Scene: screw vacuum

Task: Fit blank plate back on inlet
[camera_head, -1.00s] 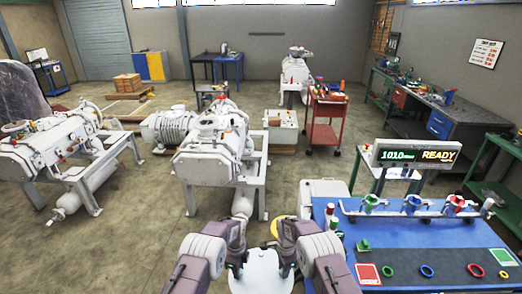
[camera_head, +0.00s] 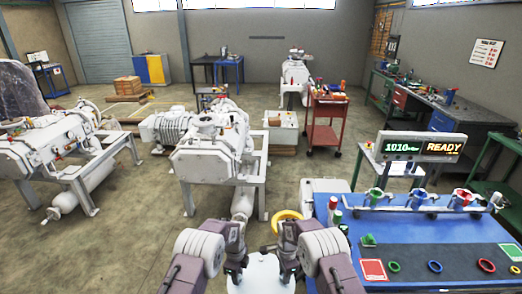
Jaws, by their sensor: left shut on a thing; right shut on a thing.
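A pale round plate (camera_head: 262,274), which looks like the blank plate, is at the bottom middle of the head view. It is held between my two grippers, and its lower part is cut off by the picture's edge. My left gripper (camera_head: 236,276) is shut on its left side. My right gripper (camera_head: 286,274) is shut on its right side. A white vacuum pump (camera_head: 208,162) on a frame stands ahead, slightly left of the plate. I cannot tell which opening is the inlet.
A blue-topped bench (camera_head: 425,235) with coloured rings and valves is close on the right. A yellow ring (camera_head: 288,216) lies beside its left edge. Another white pump (camera_head: 60,145) stands at left. A red trolley (camera_head: 325,120) is behind. Open floor lies left of my arms.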

